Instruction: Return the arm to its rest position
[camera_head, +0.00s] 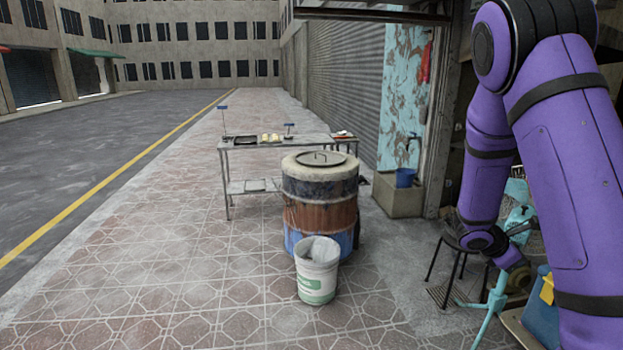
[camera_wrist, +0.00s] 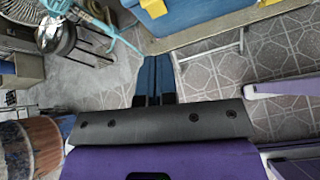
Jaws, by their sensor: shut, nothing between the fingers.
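My purple arm (camera_head: 565,150) is folded along the right side of the head view, with its upper joint near the top edge and its wrist low down, beside the stool. My gripper (camera_wrist: 157,60) shows in the wrist view. Its two dark blue fingers lie together, shut and empty, above the tiled floor. In the head view I cannot clearly make out the fingertips.
The barrel oven (camera_head: 320,205) stands lidded mid-pavement, a white bucket (camera_head: 317,277) before it and a metal table (camera_head: 240,145) behind. A black-legged stool (camera_head: 445,255), a turquoise stand (camera_head: 492,305) and a blue box (camera_head: 541,315) crowd the arm. The left pavement is clear.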

